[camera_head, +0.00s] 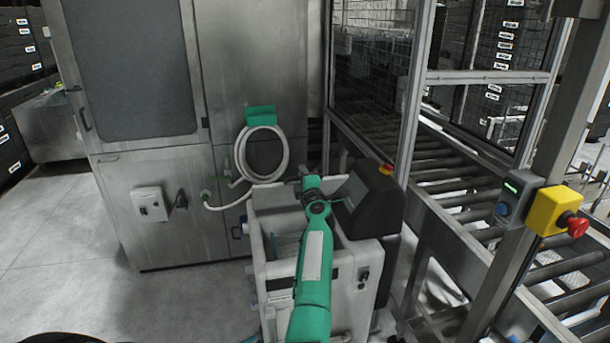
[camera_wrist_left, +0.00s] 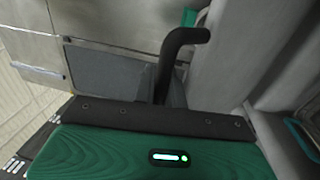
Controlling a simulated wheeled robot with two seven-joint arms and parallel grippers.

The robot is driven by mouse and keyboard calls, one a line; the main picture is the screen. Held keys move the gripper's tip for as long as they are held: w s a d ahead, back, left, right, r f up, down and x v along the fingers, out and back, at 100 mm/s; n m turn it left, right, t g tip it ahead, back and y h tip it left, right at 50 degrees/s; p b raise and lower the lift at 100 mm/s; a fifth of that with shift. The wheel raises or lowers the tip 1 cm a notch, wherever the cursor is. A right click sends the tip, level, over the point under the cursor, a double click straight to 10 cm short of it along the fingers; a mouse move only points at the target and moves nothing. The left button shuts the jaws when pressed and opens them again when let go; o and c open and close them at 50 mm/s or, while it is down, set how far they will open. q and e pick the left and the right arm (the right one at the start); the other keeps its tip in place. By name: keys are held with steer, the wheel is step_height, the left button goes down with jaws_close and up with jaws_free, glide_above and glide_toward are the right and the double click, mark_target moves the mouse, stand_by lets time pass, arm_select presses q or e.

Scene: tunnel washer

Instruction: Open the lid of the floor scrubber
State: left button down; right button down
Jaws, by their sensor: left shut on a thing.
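The floor scrubber (camera_head: 345,275) stands in the middle of the head view, a pale grey body with a dark control head at its right. Its top shows a hollow on the left side. A pale panel, apparently the lid (camera_head: 268,199), is at the back of this hollow; its exact angle is hard to tell. My green left arm reaches over the scrubber. My left gripper (camera_head: 309,178) is at the panel's upper edge, shut on what looks like the lid; the contact is partly hidden. The left wrist view shows a dark bent bar (camera_wrist_left: 172,62). My right gripper is out of view.
A steel cabinet (camera_head: 150,210) with a coiled white hose (camera_head: 262,153) stands behind the scrubber. A roller conveyor (camera_head: 465,190) and a post with a yellow emergency-stop box (camera_head: 551,211) are at the right. The floor (camera_head: 75,255) at the left is clear.

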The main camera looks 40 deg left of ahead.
arm_select(q)
steer(key=shift+w+a+r+p, duration=0.7)
steer(key=shift+a+r+p, duration=0.1)
steer(key=shift+r, duration=0.2)
steer(key=shift+w+a+r+p, duration=0.4)
steer(key=shift+w+a+p, duration=0.05)
steer(key=shift+a, duration=0.1)
steer(key=c, duration=1.7)
jaws_free()
steer(key=shift+w+a+f, duration=0.1)
steer(key=shift+s+d+p, duration=0.35)
steer(key=shift+d+p, duration=0.1)
steer(key=shift+p, duration=0.05)
steer(key=p+v, duration=0.4)
steer(key=v, duration=0.8)
steer(key=shift+s+d+p, duration=0.25)
steer(key=shift+s+p, duration=0.05)
